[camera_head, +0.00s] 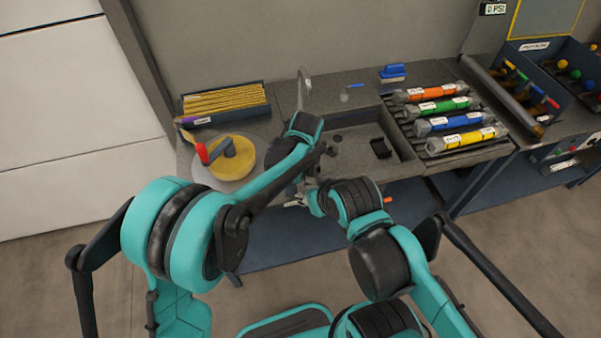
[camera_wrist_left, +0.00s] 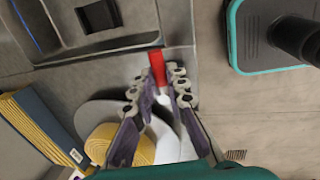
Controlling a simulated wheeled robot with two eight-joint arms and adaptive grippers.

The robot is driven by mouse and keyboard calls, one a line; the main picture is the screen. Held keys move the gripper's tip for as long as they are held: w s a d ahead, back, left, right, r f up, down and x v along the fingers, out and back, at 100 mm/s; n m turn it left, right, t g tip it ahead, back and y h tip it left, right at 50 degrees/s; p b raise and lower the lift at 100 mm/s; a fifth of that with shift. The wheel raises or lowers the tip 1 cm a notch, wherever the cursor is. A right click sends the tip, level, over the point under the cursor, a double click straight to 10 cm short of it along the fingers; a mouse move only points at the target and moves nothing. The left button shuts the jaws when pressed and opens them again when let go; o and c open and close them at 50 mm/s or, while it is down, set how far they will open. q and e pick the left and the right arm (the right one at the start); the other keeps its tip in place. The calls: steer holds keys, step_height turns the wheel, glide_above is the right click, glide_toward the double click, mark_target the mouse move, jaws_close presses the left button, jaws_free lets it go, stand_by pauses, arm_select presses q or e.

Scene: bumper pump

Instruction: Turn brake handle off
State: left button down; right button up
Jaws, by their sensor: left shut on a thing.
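A red-tipped handle (camera_wrist_left: 157,66) shows in the left wrist view between the fingers of my left gripper (camera_wrist_left: 161,88). The fingers are closed on its pale part below the red grip. In the head view my left forearm hides this gripper. My right gripper (camera_head: 297,201) is near the bench's front edge. It is small and partly covered, so its jaws are unclear.
A box of yellow rods (camera_head: 226,101) stands at the back left. A recessed tray with a black part (camera_head: 380,148) lies right of my left wrist. Several coloured cylinders (camera_head: 455,120) lie in a rack farther right.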

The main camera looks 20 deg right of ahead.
arm_select(q)
steer(key=c, duration=1.5)
jaws_free()
steer(key=shift+r, duration=0.1)
step_height(320, 180, up, 12)
steer(key=s, duration=0.2)
steer(key=shift+s+a, duration=0.15)
steer(key=shift+a, duration=0.1)
steer(key=a+r+m+t+b, duration=0.1)
steer(key=a+r+m, duration=0.25)
steer(key=a, duration=1.05)
steer(key=s+a+f+m+t, duration=0.1)
steer(key=s+a+m, duration=0.3)
steer(key=a, duration=0.4)
steer(key=s+a+f+m+t+b, duration=0.1)
steer(key=s+a+f+m, duration=0.1)
steer(key=s+a+m, duration=0.2)
steer(key=s+a+f+m+t, duration=0.2)
steer(key=s+a+m, duration=0.3)
steer(key=a, duration=0.6)
steer(key=shift+a+f+b, duration=0.3)
steer(key=shift+f+b, duration=0.05)
steer(key=shift+b, duration=0.05)
